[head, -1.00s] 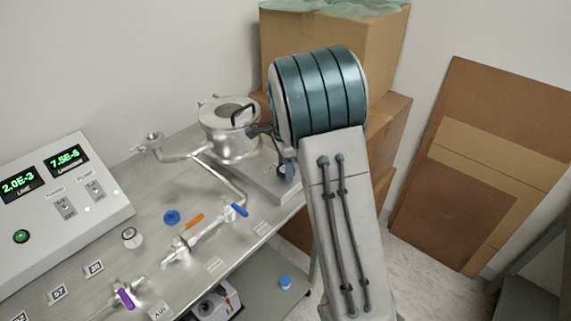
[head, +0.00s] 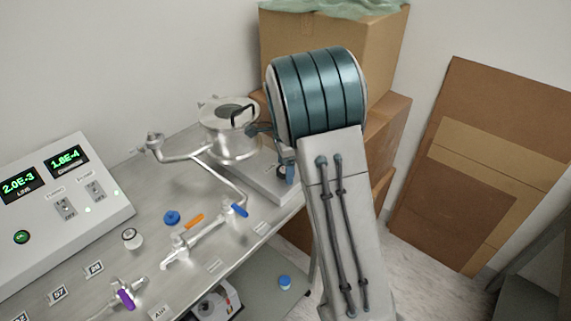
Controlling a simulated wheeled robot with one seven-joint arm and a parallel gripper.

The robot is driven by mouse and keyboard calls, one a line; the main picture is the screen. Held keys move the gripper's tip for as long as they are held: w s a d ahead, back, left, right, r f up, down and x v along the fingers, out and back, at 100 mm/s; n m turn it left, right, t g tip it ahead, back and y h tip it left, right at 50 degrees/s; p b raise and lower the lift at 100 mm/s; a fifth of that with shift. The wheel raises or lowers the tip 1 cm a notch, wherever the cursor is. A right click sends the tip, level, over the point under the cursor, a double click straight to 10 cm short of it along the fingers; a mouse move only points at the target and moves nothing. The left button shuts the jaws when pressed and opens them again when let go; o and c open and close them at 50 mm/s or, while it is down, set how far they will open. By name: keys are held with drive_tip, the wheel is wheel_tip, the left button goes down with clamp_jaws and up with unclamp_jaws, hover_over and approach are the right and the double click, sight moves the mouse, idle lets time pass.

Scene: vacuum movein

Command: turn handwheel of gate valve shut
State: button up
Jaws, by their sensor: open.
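My arm rises in front of the right end of the bench, and its thick teal-banded joint covers much of that area. Dark parts at its left edge look like my gripper (head: 264,131), partly hidden, beside the steel chamber (head: 229,143). I see nothing held in it. A small blue part (head: 290,174) shows just left of my arm, low by the chamber's base; I cannot tell if it belongs to the gate valve. No handwheel is clearly seen there. A round blue knob (head: 172,217) sits farther left on the bench, apart from my gripper.
The bench (head: 150,254) carries steel piping with orange (head: 194,221), blue (head: 239,210) and purple (head: 126,299) handles. A control box (head: 52,210) with green readouts stands left. Cardboard boxes (head: 335,45) are stacked behind my arm. Floor shows to the right.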

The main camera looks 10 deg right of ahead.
drive_tip(key=shift+r, duration=0.1)
wheel_tip(320, 180, up, 14)
drive_tip(key=shift+f+b, duration=0.2)
drive_tip(key=shift+b, duration=0.2)
drive_tip(key=s+f+n+t, duration=0.1)
drive_tip(key=s+f+n, duration=0.1)
drive_tip(key=s+n, duration=0.7)
drive_tip(key=s+f+n+t, duration=0.2)
drive_tip(key=s+n, duration=0.7)
drive_tip(key=s, duration=1)
drive_tip(key=shift+s+d+f, duration=0.15)
drive_tip(key=shift+f, duration=0.05)
